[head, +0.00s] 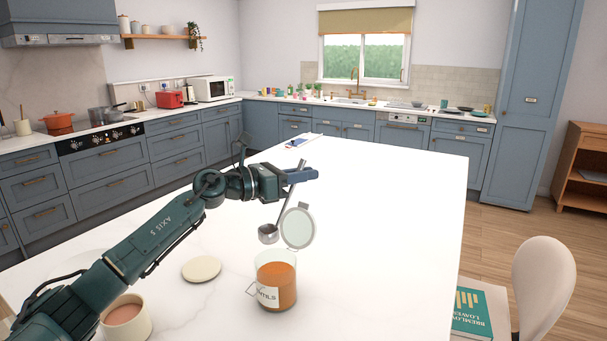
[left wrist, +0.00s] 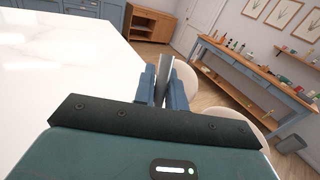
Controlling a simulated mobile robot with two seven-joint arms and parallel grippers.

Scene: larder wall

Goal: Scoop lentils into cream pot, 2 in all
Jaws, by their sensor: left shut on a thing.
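My left gripper (head: 300,176) is shut on the handle of a metal scoop (head: 268,234); the handle (left wrist: 167,68) shows between the fingers in the left wrist view. The scoop hangs bowl-down, just above and beside the lentil jar (head: 277,285). What its bowl holds cannot be seen. The jar is clear, labelled, full of orange lentils to near its shoulder, with its round lid (head: 299,227) swung up. The cream pot (head: 127,320) stands open at lower left, partly behind my arm, with a pinkish-orange surface inside. My right gripper is out of view.
A flat cream lid (head: 201,269) lies on the white island top (head: 380,230) between pot and jar. The island's right side is clear.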

